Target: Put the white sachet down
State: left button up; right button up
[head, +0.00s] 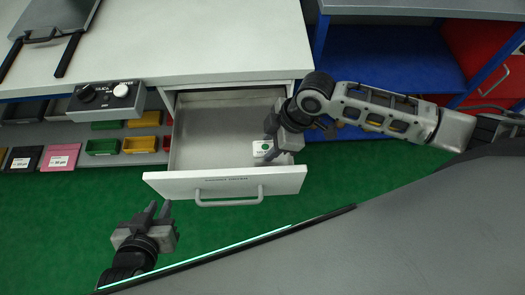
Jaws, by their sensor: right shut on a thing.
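The white sachet (262,148), with a green round mark, shows inside the open drawer (204,142) near its right front corner. My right gripper (268,156) reaches down into the drawer and is shut on the sachet. Its fingers and wrist hide part of the sachet, and I cannot tell whether the sachet touches the drawer floor. My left gripper (152,210) is in front of the drawer's left front corner, over the green floor. Its two fingers stand apart with nothing between them.
The drawer front with its handle (229,200) sticks out below the white worktop (200,40). A control box (105,97) sits at the worktop's front edge. Several coloured bins (140,145) stand on the shelf at left. The drawer's left part is empty.

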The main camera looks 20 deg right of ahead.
aim_at(263, 155)
jog(key=shift+w+a+f, duration=0.2)
jog(key=shift+a+f, duration=0.35)
jog(key=shift+f, duration=0.15)
jog(key=x, duration=0.3)
jog(key=shift+s+d+f, duration=0.1)
jog(key=shift+d+f, duration=0.05)
jog(key=shift+f, duration=0.45)
jog(key=shift+b, duration=0.3)
jog(key=shift+f, duration=0.2)
jog(key=o, duration=1)
jog(key=shift+c, duration=0.2)
jog(key=shift+r, duration=0.15)
jog(key=p+v, duration=0.1)
jog(key=v, duration=1.1)
